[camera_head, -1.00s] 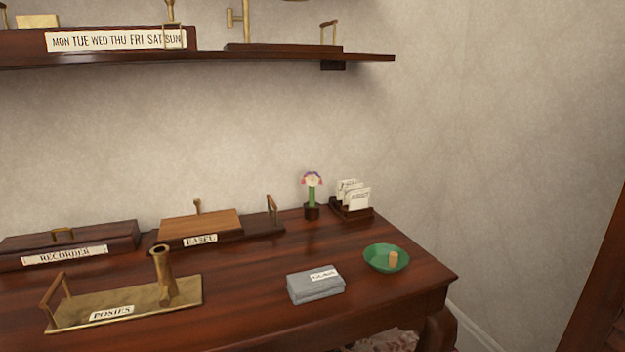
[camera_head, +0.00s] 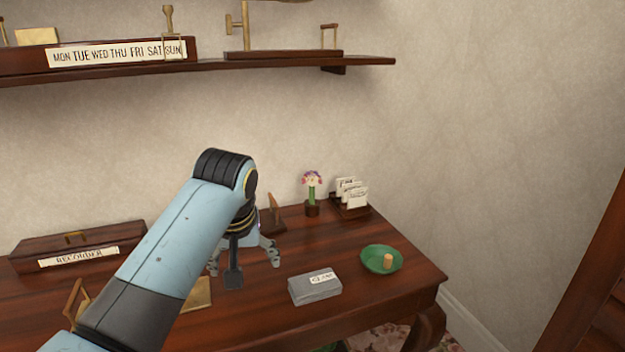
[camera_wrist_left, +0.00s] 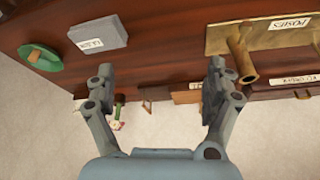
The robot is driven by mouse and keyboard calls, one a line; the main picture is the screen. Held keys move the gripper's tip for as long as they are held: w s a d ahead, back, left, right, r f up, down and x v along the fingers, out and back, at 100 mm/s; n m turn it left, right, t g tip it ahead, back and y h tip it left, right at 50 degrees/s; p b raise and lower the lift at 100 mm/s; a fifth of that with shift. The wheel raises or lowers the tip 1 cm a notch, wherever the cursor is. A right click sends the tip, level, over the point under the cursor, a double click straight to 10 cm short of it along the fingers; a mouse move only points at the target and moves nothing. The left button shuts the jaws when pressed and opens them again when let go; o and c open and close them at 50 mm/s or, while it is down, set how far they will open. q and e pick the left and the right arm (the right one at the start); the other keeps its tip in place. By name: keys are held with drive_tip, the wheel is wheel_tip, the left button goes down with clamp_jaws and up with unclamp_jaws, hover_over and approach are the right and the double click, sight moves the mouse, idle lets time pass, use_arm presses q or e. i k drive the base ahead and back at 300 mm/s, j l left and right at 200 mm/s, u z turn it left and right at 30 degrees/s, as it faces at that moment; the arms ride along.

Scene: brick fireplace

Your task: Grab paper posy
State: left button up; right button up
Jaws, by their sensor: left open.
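The paper posy (camera_head: 312,190), with a pink and white flower head on a green stem, stands upright in a small dark base at the back of the desk. It also shows small in the left wrist view (camera_wrist_left: 117,119), partly hidden behind a finger of my gripper. My left gripper (camera_head: 243,268) is open and empty above the desk, to the left of the posy and nearer the front. Its two fingers are spread wide in the left wrist view (camera_wrist_left: 158,85). My right gripper is in neither view.
A card holder (camera_head: 350,204) stands just right of the posy. A green bowl (camera_head: 370,262) with a cork-like piece and a grey cloth block (camera_head: 315,290) lie in front. The brass posies tray (camera_wrist_left: 285,36) is left of them. A shelf (camera_head: 290,66) hangs above.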

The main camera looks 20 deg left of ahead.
sight(311, 178)
drive_tip(key=i, duration=1.45)
